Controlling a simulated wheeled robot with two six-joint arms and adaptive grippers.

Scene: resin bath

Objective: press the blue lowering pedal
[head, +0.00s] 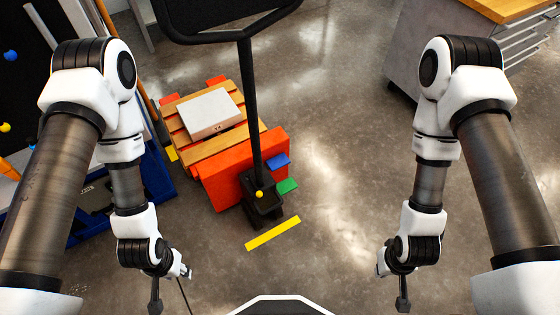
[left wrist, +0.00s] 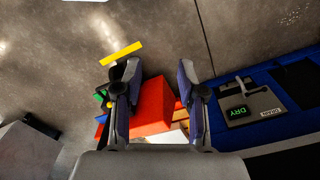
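The blue pedal (head: 279,160) sticks out from the right side of the red lift cart's near end (head: 225,185), just behind a green pedal (head: 287,186). In the left wrist view a bit of the blue pedal (left wrist: 102,119) shows beside the left finger, partly hidden. My left gripper (head: 172,285) is low at the lower left, apart from the pedals. In the left wrist view its fingers (left wrist: 160,75) are spread with nothing between them. My right gripper (head: 395,285) is at the lower right, away from the cart; its finger opening is unclear.
The cart carries a pale block (head: 210,112) on wooden slats, with a black post and handle (head: 250,100) rising at its near end. A yellow floor stripe (head: 272,233) lies in front. A blue-framed unit stands at left, a grey cabinet (head: 425,45) at upper right. Floor between is clear.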

